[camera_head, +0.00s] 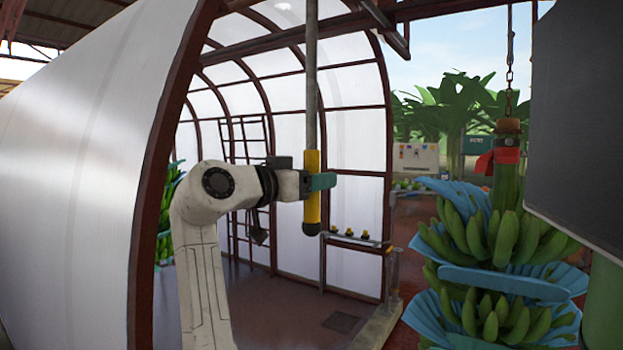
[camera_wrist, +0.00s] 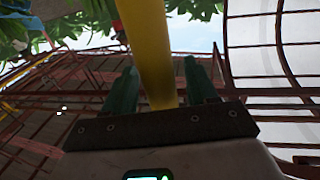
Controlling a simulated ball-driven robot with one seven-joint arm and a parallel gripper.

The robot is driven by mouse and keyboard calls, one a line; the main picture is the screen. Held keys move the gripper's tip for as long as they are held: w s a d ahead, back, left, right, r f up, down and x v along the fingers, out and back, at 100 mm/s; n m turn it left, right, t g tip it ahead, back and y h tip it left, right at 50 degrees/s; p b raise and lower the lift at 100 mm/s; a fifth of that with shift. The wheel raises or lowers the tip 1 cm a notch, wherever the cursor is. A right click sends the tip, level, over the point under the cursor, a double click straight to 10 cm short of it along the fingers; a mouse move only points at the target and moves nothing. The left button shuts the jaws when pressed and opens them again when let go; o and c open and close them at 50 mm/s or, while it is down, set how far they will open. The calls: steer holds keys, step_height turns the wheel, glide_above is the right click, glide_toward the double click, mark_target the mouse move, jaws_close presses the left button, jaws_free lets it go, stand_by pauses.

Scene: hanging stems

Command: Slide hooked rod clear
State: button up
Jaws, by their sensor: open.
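The rod (camera_head: 311,95) hangs upright in the head view, with a grey shaft, a yellow sleeve at its lower part and a dark rounded bottom end. Its top runs out of the picture, so I see no hook. My gripper (camera_head: 321,182) is at the yellow sleeve, its teal fingers level with it. In the wrist view the yellow sleeve (camera_wrist: 152,50) passes between the two teal fingers of my gripper (camera_wrist: 158,85). The fingers are apart, with a gap seen at each side of the sleeve.
Banana stems with blue sheets (camera_head: 500,265) hang from a chain (camera_head: 509,70) at the right. A dark panel (camera_head: 580,120) stands at the far right. A curved white wall (camera_head: 80,180) fills the left.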

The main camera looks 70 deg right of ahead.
steer(key=shift+c, duration=0.2)
jaws_close()
steer(key=shift+a, duration=0.1)
steer(key=s+a+b+v, duration=0.1)
steer(key=s+v, duration=0.1)
steer(key=v, duration=1.1)
steer(key=shift+b, duration=0.4)
steer(key=shift+s+r, duration=0.15)
